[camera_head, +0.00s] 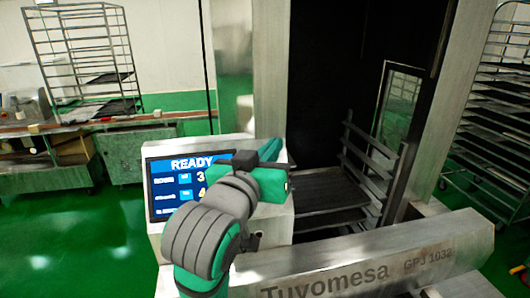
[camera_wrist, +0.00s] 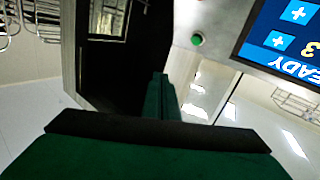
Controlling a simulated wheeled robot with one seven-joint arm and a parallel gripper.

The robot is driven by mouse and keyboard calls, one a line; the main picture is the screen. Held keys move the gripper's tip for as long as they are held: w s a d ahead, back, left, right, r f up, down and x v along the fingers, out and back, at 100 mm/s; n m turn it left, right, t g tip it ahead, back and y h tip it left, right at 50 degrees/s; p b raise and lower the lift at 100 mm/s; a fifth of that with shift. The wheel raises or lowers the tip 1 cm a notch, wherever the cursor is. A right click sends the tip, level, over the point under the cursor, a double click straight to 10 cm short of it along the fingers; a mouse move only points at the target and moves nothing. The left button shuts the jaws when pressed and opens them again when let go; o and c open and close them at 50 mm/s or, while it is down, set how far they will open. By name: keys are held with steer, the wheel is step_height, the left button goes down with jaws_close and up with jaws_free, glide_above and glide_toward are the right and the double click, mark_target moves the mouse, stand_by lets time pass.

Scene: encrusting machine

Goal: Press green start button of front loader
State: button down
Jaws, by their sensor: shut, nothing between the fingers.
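The green start button (camera_wrist: 197,40) is a small round knob on the grey metal panel (camera_wrist: 210,17) in the wrist view, beside the blue screen (camera_wrist: 285,35). In the head view the screen (camera_head: 166,188) reads READY on a light control box; the button cannot be made out there, and my arm and gripper cover part of the box. My gripper (camera_head: 269,151) is in front of the box, at the right of the screen. In the wrist view its green fingers (camera_wrist: 160,92) are shut and empty, apart from the button, which shows to their upper right.
The machine's dark opening (camera_head: 325,90) holds a tray rack (camera_head: 330,190) right of the box. A metal front beam (camera_head: 400,262) marked Tuvomesa runs below. Another rack (camera_head: 490,110) stands at right. A workbench (camera_head: 120,160) stands at left; green floor (camera_head: 85,225) is clear before it.

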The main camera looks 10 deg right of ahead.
steer(key=w+f, duration=0.1)
steer(key=w, duration=0.1)
steer(key=w+f, duration=0.4)
steer(key=w, duration=0.1)
steer(key=shift+w, duration=0.1)
stand_by(0.4)
stand_by(1.4)
steer(key=shift+f, duration=0.1)
stand_by(0.4)
steer(key=shift+w+f, duration=0.2)
steer(key=shift+w, duration=0.15)
